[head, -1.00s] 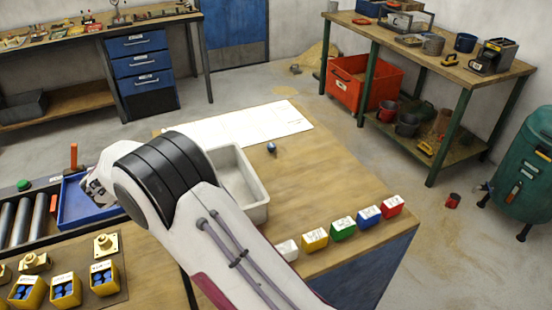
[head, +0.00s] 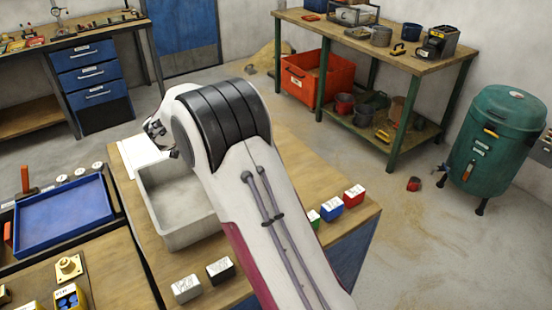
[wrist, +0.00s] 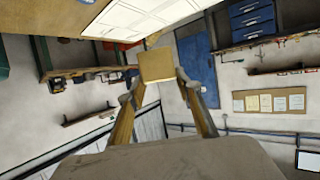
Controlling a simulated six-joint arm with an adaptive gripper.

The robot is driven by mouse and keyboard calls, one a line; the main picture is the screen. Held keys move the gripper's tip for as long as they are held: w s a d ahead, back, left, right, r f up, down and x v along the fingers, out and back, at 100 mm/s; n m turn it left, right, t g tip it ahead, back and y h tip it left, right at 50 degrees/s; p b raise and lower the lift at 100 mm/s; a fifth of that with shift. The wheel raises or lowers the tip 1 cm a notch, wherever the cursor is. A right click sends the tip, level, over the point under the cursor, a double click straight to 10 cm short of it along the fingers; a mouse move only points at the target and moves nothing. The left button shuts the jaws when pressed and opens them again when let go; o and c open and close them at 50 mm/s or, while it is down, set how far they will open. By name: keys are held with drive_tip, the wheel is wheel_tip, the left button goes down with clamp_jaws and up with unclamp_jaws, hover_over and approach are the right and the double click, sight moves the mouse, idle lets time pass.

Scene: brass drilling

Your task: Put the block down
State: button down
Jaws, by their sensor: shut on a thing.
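My gripper (wrist: 156,78) is shut on a plain yellow-ochre block (wrist: 156,65) in the wrist view, with a finger on either side of it. The block is held in front of a white sheet marked with squares (wrist: 135,18). I cannot tell the gap between block and sheet. In the head view my gripper (head: 160,132) shows only in part beyond the arm, near the far end of the grey tub (head: 182,240); the block is hidden there. A corner of the white sheet (head: 135,158) shows beside the tub.
An empty blue tray (head: 62,215) lies left of the wooden table. Small labelled boxes line its near edge: white (head: 186,288), black (head: 220,270), green, blue (head: 332,208) and red (head: 354,195). My arm hides the table's middle.

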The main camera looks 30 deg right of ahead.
drive_tip(key=s+d+r, duration=0.1)
drive_tip(key=s+d, duration=0.5)
drive_tip(key=d, duration=0.7)
drive_tip(key=s+d+r, duration=0.1)
drive_tip(key=s+d, duration=0.5)
drive_tip(key=d, duration=0.6)
drive_tip(key=s+a+f+n+t+y, duration=0.1)
drive_tip(key=s+a+f+n+y, duration=0.1)
drive_tip(key=a+f, duration=0.2)
drive_tip(key=shift+s+f, duration=0.25)
drive_tip(key=shift+f, duration=0.6)
drive_tip(key=shift+a, duration=0.1)
drive_tip(key=shift+f, duration=3.15)
drive_tip(key=shift+f, duration=0.15)
